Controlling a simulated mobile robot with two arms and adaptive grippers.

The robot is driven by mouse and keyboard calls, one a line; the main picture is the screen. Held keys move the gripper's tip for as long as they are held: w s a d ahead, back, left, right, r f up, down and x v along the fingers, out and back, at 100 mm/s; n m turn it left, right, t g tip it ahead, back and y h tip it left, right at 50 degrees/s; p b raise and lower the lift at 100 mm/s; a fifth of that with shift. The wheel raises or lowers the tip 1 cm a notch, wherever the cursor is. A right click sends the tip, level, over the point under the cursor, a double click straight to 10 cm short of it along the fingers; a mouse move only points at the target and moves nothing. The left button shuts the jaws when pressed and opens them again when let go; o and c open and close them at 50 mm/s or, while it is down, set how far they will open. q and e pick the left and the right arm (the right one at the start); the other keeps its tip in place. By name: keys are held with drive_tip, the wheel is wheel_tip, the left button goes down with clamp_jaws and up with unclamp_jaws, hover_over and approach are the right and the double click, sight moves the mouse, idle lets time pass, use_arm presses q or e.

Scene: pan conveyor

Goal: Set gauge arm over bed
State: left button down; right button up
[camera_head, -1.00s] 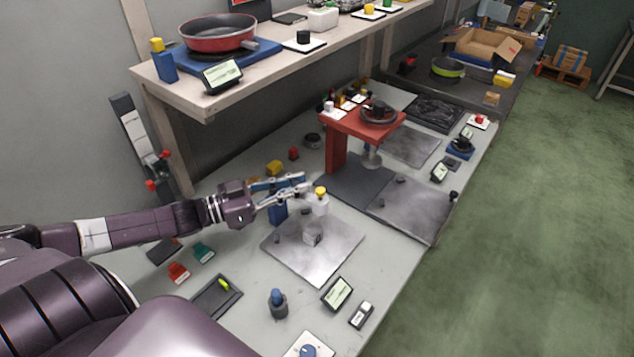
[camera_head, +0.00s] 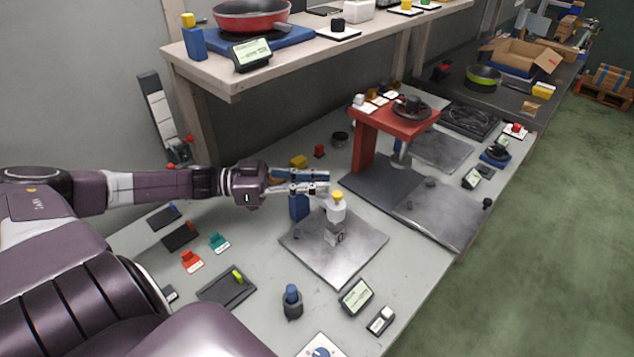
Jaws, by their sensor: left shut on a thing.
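The bed is a grey metal plate (camera_head: 352,256) on the bench in front of my left gripper. A blue post (camera_head: 299,208) stands at its back left edge. A pale gauge body (camera_head: 335,213) with a yellow cap stands upright over the middle of the plate. My left gripper (camera_head: 318,182) is shut at the top of the blue post, on what looks like the gauge arm, with its fingertips just left of the yellow cap. The fingers hide most of the arm, and I cannot see exactly where they grip. My right gripper is not in view.
A red stand (camera_head: 396,122) with a dark round dial rises behind the plate. A blue knob (camera_head: 292,300) and a small display (camera_head: 356,297) stand in front. Red and teal blocks lie left. A wooden shelf (camera_head: 232,88) overhangs the back.

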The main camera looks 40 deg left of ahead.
sight(316, 180)
use_arm(q)
drive_tip(key=c, duration=1.8)
unclamp_jaws()
drive_tip(key=shift+r, duration=5)
